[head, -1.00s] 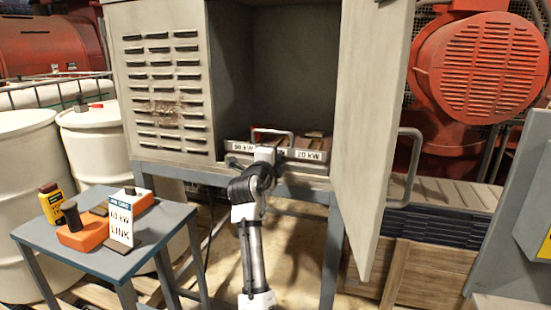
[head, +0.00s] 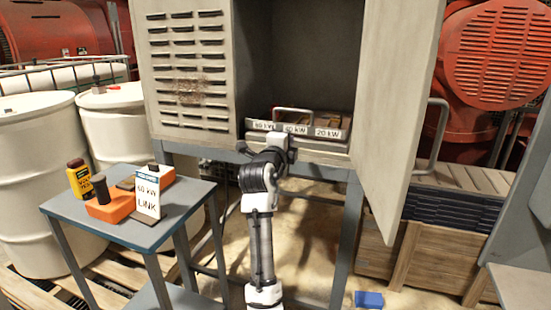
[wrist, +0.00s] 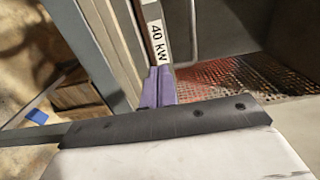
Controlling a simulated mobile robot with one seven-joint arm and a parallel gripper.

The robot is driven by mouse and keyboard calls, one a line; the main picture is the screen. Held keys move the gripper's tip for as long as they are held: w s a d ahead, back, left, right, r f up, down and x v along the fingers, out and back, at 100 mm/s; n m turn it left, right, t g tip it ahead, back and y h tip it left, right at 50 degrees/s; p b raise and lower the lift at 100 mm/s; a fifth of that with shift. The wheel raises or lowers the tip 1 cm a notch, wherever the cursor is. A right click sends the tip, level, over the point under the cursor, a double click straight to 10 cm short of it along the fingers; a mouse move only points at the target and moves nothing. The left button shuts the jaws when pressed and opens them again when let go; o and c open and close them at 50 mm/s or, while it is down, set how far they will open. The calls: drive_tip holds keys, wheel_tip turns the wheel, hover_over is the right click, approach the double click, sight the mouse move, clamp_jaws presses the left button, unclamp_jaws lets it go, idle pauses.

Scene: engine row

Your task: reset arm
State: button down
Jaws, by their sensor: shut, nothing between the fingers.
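My gripper (wrist: 159,84) shows purple fingers pressed together in the wrist view, shut and empty. In the head view my arm rises from the bottom centre and the fingertips are hidden behind my wrist, just in front of the tray. The tray (head: 340,134) sits in the cabinet's bottom opening, with 60 kW, 40 kW and 20 kW labels on its front and a raised handle (head: 293,109). In the wrist view the 40 kW label (wrist: 157,41) lies just beyond the fingertips. I cannot tell whether they touch the tray.
The grey cabinet (head: 187,131) has its door (head: 400,110) open at the right. A small table (head: 70,211) at the left holds orange blocks, a yellow item and a 60 kW LINK card (head: 147,190). A blue object (head: 369,299) lies on the floor. White drums stand behind the table.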

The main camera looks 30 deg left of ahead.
drive_tip(key=b+v, duration=0.1)
drive_tip(key=v, duration=0.5)
drive_tip(key=shift+s+d+f, duration=0.15)
drive_tip(key=shift+d+f, duration=0.05)
drive_tip(key=shift+d, duration=0.05)
